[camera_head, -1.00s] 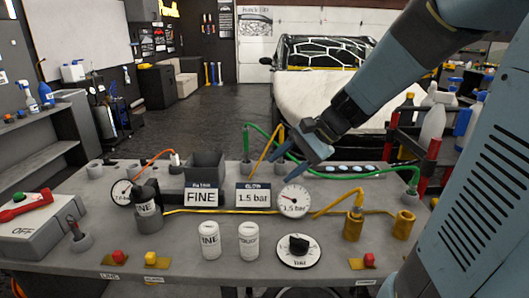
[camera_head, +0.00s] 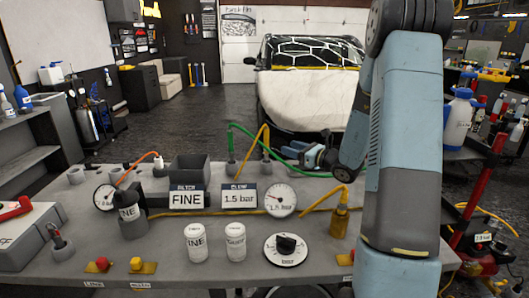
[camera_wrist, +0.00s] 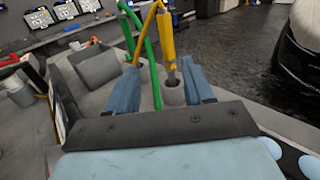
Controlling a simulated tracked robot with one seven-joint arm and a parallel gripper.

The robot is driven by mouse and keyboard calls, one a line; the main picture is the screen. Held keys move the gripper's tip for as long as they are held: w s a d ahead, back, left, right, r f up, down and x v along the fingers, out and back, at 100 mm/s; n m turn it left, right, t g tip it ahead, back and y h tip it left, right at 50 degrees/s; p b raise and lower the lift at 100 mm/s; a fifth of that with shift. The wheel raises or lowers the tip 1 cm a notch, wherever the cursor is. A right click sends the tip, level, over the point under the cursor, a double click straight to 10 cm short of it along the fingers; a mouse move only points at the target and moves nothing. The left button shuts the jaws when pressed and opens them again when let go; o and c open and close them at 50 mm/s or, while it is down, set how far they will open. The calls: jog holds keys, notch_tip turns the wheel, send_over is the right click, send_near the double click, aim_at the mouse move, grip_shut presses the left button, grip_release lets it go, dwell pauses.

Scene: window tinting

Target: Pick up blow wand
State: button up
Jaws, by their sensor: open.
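A yellow-orange wand (camera_head: 266,146) stands upright in a grey holder at the back of the bench, behind the "1.5 bar" sign. A second wand, green (camera_head: 231,146), stands in a holder to its left. Which is the blow wand is not clearly marked. In the wrist view, the yellow wand (camera_wrist: 167,38) rises from its round holder (camera_wrist: 173,94) just beyond and between my finger tips, nearer the right finger. My gripper (camera_head: 292,152) points left towards the wands, just right of the yellow one. It also shows in the wrist view (camera_wrist: 158,80), open and empty.
The green hose (camera_head: 262,144) arches close to my fingers. A grey bin (camera_head: 189,170), signs, a pressure gauge (camera_head: 280,200), two white canisters (camera_head: 236,241) and a knob (camera_head: 286,244) occupy the bench. A covered car (camera_head: 308,90) stands behind.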

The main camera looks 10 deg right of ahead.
aim_at(266, 139)
jog(key=shift+m, duration=0.3)
jog(key=x, duration=0.9)
jog(key=d+x, duration=0.1)
jog(key=x, duration=0.3)
jog(key=shift+w+a+f, duration=0.2)
jog(key=shift+w+f, duration=0.05)
jog(key=shift+w, duration=0.4)
grip_shut()
